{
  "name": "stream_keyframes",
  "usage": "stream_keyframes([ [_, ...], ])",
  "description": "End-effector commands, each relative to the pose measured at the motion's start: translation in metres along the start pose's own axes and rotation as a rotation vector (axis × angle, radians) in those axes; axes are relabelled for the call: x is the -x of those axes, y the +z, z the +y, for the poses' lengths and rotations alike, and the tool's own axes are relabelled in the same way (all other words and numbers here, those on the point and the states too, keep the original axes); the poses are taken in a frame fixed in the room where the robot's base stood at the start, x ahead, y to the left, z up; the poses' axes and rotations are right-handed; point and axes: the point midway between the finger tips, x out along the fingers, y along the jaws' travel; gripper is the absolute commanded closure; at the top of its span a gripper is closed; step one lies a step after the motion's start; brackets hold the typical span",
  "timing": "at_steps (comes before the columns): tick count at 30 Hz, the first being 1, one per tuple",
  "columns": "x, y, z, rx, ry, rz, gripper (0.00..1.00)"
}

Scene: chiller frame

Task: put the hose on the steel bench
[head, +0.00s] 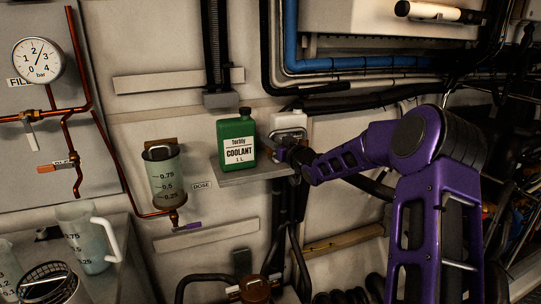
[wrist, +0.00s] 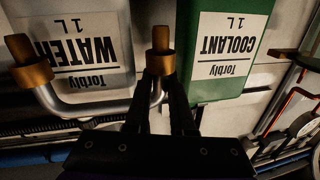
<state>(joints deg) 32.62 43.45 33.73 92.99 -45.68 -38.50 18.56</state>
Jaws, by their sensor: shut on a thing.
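The hose (wrist: 60,106) is a grey bent tube with brass ends, in front of the white WATER container (wrist: 85,30) in the wrist view. My gripper (wrist: 161,88) is shut on it near one brass end, and the fingers partly hide the tube. In the head view the hose (head: 288,131) shows as a small grey loop by the white container, right of the green COOLANT container. My gripper (head: 284,152) is there above the shelf. A grey surface at the lower left, with jugs on it, looks like the steel bench (head: 118,286).
The green COOLANT container (head: 237,143) stands close left of my gripper on a small wall shelf (head: 226,179). A dosing cylinder (head: 164,180) and copper pipes are farther left.

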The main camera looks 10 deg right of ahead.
Motion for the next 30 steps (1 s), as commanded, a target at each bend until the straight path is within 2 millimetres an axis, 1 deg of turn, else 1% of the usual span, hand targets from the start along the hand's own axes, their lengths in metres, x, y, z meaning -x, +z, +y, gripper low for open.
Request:
stream_keyframes([
  [6, 0.0, 0.032, 0.003, -0.001, -0.001, -0.002, 1.0],
  [8, 0.0, 0.04, 0.003, -0.001, 0.0, -0.002, 1.0],
  [10, 0.0, 0.043, 0.004, 0.0, 0.0, 0.001, 1.0],
  [16, 0.0, 0.042, 0.004, 0.001, 0.0, 0.001, 1.0],
  [20, 0.0, 0.047, 0.004, 0.001, 0.0, 0.001, 1.0],
  [21, 0.0, 0.046, 0.004, 0.0, 0.0, 0.0, 0.74],
  [23, 0.0, 0.045, 0.004, 0.0, 0.0, 0.0, 0.66],
  [30, 0.0, 0.045, 0.004, 0.0, 0.0, -0.001, 0.66],
])
